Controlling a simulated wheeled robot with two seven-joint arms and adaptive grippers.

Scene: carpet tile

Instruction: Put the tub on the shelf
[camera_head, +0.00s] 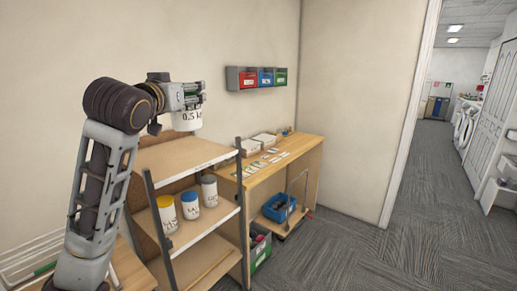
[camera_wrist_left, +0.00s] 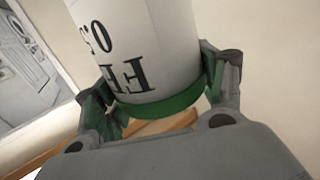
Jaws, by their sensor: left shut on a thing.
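A white tub (camera_head: 187,121) with black lettering is held in my left gripper (camera_head: 187,98) above the shelf's top board. The left wrist view shows the tub (camera_wrist_left: 140,45) large, with a green band at its lid end between the fingers of my left gripper (camera_wrist_left: 160,95). The gripper is shut on it. The shelf (camera_head: 178,157) is a wooden rack with dark posts. Its top board looks bare. I cannot tell exactly how far the tub is from the board. My right gripper is not in view.
On the shelf's middle board stand a yellow-lidded tub (camera_head: 166,214), a blue-lidded tub (camera_head: 190,206) and a grey-lidded tub (camera_head: 209,190). A wooden table (camera_head: 295,150) with papers and boxes adjoins on the right. A blue crate (camera_head: 279,208) sits below it. Carpet floor at right is free.

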